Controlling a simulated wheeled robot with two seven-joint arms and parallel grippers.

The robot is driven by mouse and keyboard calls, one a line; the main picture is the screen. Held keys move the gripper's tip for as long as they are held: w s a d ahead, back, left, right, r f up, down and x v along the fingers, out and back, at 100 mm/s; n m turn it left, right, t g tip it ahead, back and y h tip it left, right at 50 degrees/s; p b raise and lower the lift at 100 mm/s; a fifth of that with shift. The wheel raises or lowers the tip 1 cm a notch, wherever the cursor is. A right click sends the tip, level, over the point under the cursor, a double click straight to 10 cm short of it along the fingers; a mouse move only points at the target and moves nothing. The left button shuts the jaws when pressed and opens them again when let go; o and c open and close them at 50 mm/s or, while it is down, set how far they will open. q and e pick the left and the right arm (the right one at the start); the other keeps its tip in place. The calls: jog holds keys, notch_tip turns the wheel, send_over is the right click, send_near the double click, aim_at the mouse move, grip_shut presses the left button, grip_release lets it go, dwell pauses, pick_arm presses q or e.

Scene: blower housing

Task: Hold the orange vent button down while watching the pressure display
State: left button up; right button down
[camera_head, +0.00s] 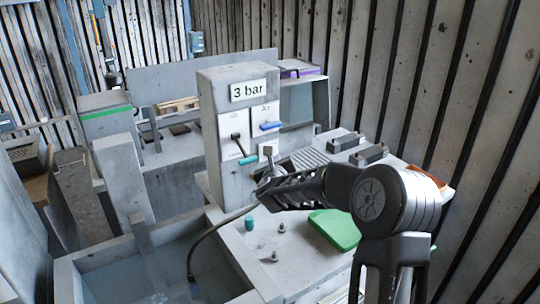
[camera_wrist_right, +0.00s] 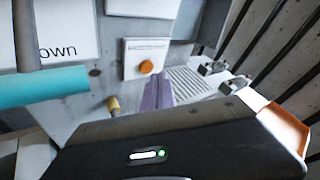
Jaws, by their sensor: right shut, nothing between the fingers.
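The orange vent button (camera_wrist_right: 146,67) sits on a small white labelled plate (camera_wrist_right: 133,48) in the right wrist view. It shows uncovered there, and I cannot make it out in the head view. The pressure display (camera_head: 248,90) reads "3 bar" at the top of the grey column. My right gripper (camera_head: 266,176) is in front of the column's lower part. Its pale purple fingers (camera_wrist_right: 158,88) are shut and empty, with their tips just right of and below the button in the wrist view. They do not cover it. My left gripper is not in view.
A teal-handled lever (camera_head: 248,160) and a blue-handled lever (camera_head: 270,125) stick out of the column above the gripper. A water-filled tank (camera_head: 66,280) lies at front left. A green pad (camera_head: 336,229) and small metal fittings (camera_head: 281,228) are on the bench. A ribbed wall closes the right side.

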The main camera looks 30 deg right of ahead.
dwell(0.7)
jog(key=shift+w+b, duration=0.35)
jog(key=shift+w, duration=0.05)
jog(key=shift+w, duration=0.4)
dwell(1.8)
jog(key=shift+s, duration=0.1)
dwell(1.4)
jog(key=shift+s+b, duration=0.7)
jog(key=shift+b, duration=0.2)
jog(key=shift+s, duration=0.1)
